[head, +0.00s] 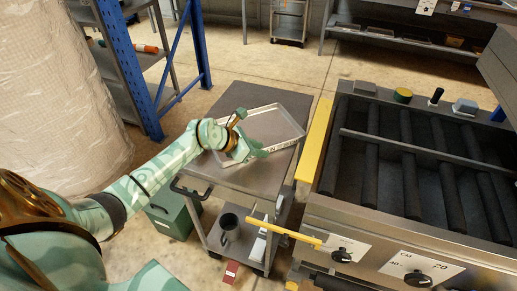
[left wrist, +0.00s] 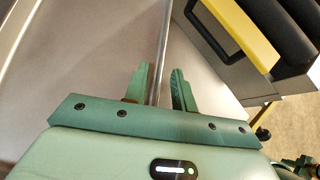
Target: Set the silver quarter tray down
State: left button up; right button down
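The silver quarter tray (head: 277,122) lies on the dark top of a small grey cart, seemingly flat and slightly turned. My left gripper (head: 254,153) is at the tray's near edge. In the left wrist view, the tray rim (left wrist: 160,58) runs between the two green fingers of the left gripper (left wrist: 160,88). The fingers stand apart, with a visible gap between the rim and the right finger. The gripper hides part of the near rim in the head view.
The cart top (head: 223,107) has bare room around the tray. A machine with dark rollers (head: 410,165) and a yellow edge bar (head: 315,140) stands close on the right. A mug (head: 229,224) is on the cart's lower shelf. A blue-posted rack (head: 127,60) stands behind left.

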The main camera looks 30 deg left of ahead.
pick_arm(q)
jog(key=p+v, duration=0.3)
jog(key=v, duration=0.8)
jog(key=shift+s+a+r, duration=0.15)
jog(key=shift+s+r, duration=0.05)
jog(key=shift+r, duration=0.1)
